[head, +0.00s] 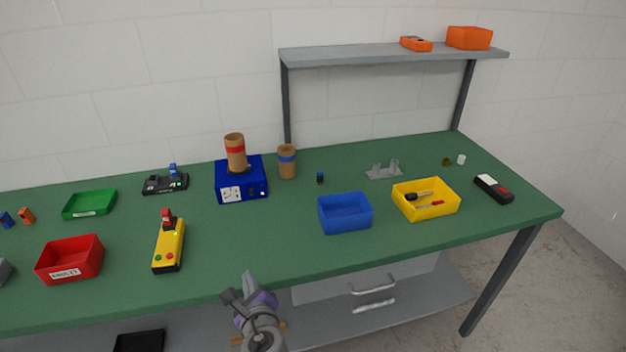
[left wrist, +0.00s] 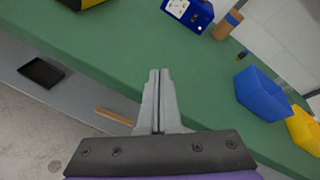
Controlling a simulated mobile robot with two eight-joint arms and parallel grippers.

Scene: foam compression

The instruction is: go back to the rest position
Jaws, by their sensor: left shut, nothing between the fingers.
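My left gripper (head: 237,294) is in front of the green table (head: 280,230), near its front edge in the head view. In the left wrist view its two fingers (left wrist: 159,75) are together with nothing between them, pointing over the table top. My right gripper is in neither view.
On the table stand a blue device (head: 241,180) with a brown cylinder (head: 235,150) on top, a yellow device (head: 168,246), a red bin (head: 70,260), a blue bin (head: 345,213) and a yellow bin (head: 427,199). A grey shelf (head: 380,56) stands behind. The front middle of the table is clear.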

